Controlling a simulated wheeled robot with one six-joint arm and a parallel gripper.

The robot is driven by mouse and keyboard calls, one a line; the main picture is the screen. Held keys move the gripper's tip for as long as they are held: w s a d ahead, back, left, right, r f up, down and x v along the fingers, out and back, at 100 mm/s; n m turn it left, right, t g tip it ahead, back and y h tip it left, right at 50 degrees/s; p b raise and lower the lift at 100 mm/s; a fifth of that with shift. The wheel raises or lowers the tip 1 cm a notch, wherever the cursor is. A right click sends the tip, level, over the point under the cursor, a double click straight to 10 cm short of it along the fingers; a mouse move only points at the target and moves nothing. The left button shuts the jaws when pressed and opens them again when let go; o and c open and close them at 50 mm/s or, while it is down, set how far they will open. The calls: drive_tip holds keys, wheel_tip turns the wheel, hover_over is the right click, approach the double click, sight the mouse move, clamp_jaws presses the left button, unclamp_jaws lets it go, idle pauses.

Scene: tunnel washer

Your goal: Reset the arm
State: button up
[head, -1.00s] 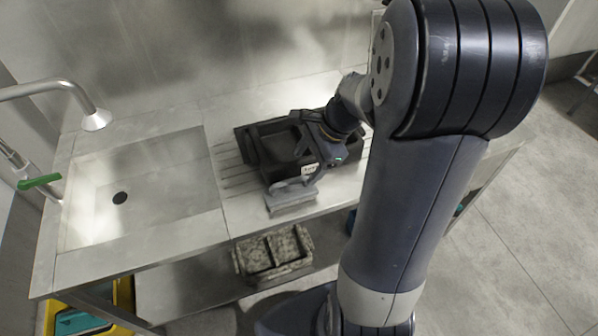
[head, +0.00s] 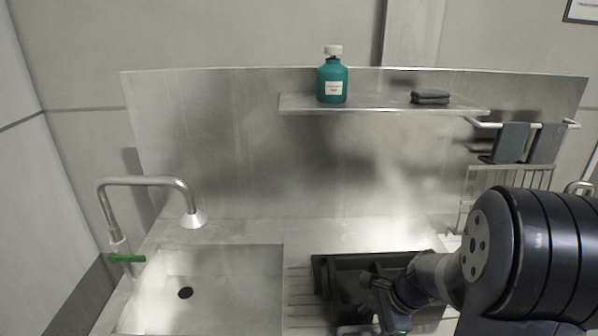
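My arm reaches in from the lower right of the head view. My gripper (head: 376,308) is over the front part of a black tray (head: 322,272) on the drainboard beside the sink. The gripper is small and dark at the bottom of the picture, and its fingertips are not clear. I cannot tell whether it is open or shut. The arm and gripper hide much of the tray's right side.
The sink (head: 220,290) is on the left, with a faucet (head: 145,183) and green lever (head: 127,258). A wall shelf (head: 385,106) holds a teal bottle (head: 332,84) and dark folded pads (head: 430,97). Grey cloths (head: 511,143) hang from a rail at right.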

sight(363, 331)
drive_tip(key=x, duration=0.5)
drive_tip(key=shift+a+f+b, duration=0.1)
drive_tip(key=shift+f+b, duration=0.15)
drive_tip(key=shift+b, duration=0.05)
wheel_tip(363, 331, up, 3)
drive_tip(key=shift+r+p, duration=0.3)
drive_tip(key=shift+r, duration=0.15)
drive_tip(key=shift+f, duration=0.1)
